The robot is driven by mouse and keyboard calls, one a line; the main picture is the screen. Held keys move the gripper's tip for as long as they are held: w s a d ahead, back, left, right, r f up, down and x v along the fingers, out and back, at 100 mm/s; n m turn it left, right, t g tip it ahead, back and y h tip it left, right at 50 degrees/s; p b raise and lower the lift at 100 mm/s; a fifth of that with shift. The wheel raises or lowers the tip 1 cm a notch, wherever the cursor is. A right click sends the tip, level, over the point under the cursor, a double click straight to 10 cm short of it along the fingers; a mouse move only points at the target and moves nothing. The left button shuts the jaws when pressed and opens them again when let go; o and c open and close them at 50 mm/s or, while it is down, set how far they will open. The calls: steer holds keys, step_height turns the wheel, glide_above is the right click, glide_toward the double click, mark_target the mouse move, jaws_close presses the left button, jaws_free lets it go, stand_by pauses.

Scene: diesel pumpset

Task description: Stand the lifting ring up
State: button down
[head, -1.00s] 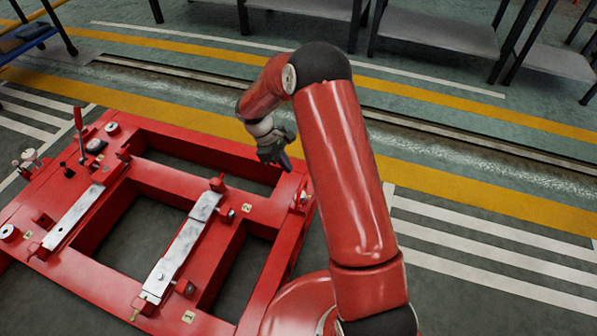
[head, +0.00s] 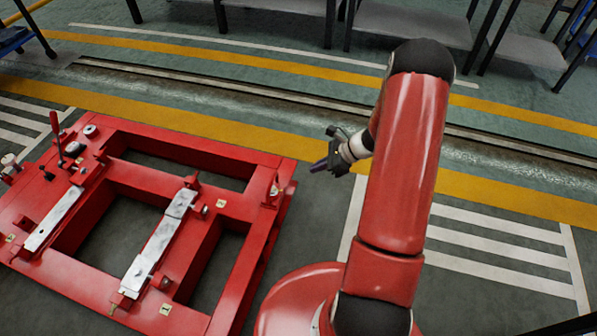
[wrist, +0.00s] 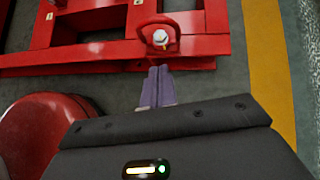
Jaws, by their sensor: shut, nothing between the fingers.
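The lifting ring (wrist: 173,21) is a red loop at the edge of the red base frame (wrist: 100,54), with a silver bolt head (wrist: 160,37) showing inside the loop. In the head view the ring (head: 270,194) is small at the frame's right side. I cannot tell its exact tilt. My gripper (wrist: 157,75) is shut and empty, its purple-grey fingers pointing toward the ring and apart from it in the picture. In the head view my gripper (head: 319,167) is to the right of the ring, beyond the frame's right edge.
The red frame (head: 225,152) has open bays, grey metal bars (head: 160,243) and a red lever (head: 55,135) at left. Grey-topped tables (head: 410,22) stand at the back. The striped floor right of the frame is clear.

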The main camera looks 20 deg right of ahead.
mark_target(274, 177)
steer(key=a+r+x, duration=0.2)
steer(key=x, duration=1)
steer(key=shift+w, duration=0.45)
steer(key=shift+a, duration=0.15)
steer(key=shift+w+a+b, duration=0.35)
steer(key=shift+a+b, duration=0.1)
steer(key=shift+a, duration=0.2)
steer(key=shift+r, duration=0.1)
